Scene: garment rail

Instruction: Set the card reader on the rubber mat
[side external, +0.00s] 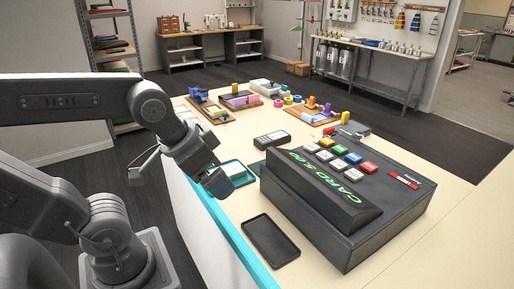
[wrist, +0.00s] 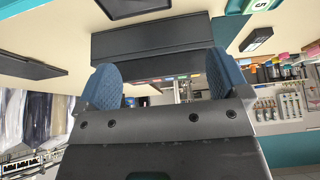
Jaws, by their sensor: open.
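A small black card reader (side external: 272,139) with a light label or screen lies flat on the cream counter, behind the large register. In the wrist view, the card reader (wrist: 257,40) shows at the upper right. A black rubber mat (side external: 270,240) lies flat and bare at the counter's near edge, left of the register; the wrist view shows the mat (wrist: 130,8) at the top. My gripper (side external: 217,186) hangs above the counter's left edge, apart from both. In the wrist view its blue fingers (wrist: 164,85) are spread with nothing held between them.
The bulky dark register (side external: 370,205) with coloured keys fills the counter's right side. A teal tray (side external: 237,173) with a pale item sits below my gripper, between mat and card reader. Boards with coloured items (side external: 240,100) stand farther back. Some bare counter surrounds the card reader.

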